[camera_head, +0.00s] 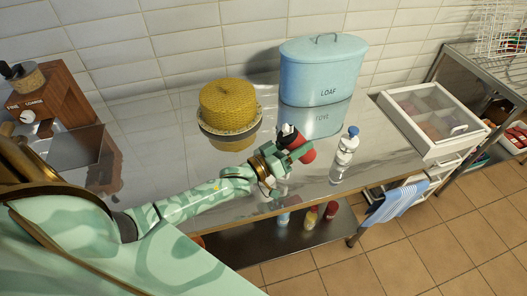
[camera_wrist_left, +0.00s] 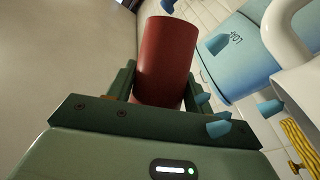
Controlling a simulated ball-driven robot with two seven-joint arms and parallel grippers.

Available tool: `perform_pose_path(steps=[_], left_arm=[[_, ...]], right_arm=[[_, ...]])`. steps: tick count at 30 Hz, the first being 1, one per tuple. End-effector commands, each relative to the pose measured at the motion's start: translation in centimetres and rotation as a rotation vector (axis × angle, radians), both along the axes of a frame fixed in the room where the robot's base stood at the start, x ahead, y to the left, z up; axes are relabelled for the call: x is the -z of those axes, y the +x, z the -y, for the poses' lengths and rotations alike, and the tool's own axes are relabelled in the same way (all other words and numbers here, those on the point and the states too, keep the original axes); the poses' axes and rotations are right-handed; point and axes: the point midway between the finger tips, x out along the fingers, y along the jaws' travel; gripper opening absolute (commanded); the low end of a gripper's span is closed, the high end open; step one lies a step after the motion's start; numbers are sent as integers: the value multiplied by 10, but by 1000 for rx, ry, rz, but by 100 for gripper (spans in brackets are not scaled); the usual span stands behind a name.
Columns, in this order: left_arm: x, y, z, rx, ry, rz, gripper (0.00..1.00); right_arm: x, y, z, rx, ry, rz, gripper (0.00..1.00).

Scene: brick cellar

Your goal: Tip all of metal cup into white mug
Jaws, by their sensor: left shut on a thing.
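My left gripper (camera_head: 283,158) is shut on a red cylinder, which I take for the metal cup (camera_head: 301,147), above the steel table. The cup is tilted in the head view. In the left wrist view the cup (camera_wrist_left: 165,60) stands out between the fingers of the left gripper (camera_wrist_left: 155,98); its inside is hidden. A white curved handle and body, likely the white mug (camera_wrist_left: 304,95), shows close by at the right edge there. Several small light-blue pieces (camera_wrist_left: 218,128) show between cup and mug; I cannot tell what supports them. My right gripper is not in view.
A blue bread bin (camera_head: 320,75) and a yellow round thing on a stand (camera_head: 229,105) stand behind. A brown machine (camera_head: 45,95) is at left, a white lidded case (camera_head: 428,118) at right.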

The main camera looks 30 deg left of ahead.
Motion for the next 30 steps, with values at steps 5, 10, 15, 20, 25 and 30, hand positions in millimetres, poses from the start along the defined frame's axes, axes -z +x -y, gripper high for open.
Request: perform_pose_path(steps=[5, 10, 15, 20, 25, 30], left_arm=[[12, 4, 8, 0, 153, -71, 25], [19, 9, 18, -1, 306, -139, 25], [44, 14, 28, 0, 467, -215, 25], [48, 16, 33, -1, 572, -263, 25], [52, 17, 35, -1, 633, -291, 25], [35, 17, 36, -1, 647, -298, 25]], right_arm=[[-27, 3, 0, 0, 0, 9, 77], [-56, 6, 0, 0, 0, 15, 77], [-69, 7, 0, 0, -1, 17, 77], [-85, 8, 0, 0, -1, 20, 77], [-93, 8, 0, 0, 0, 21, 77], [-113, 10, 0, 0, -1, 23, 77]])
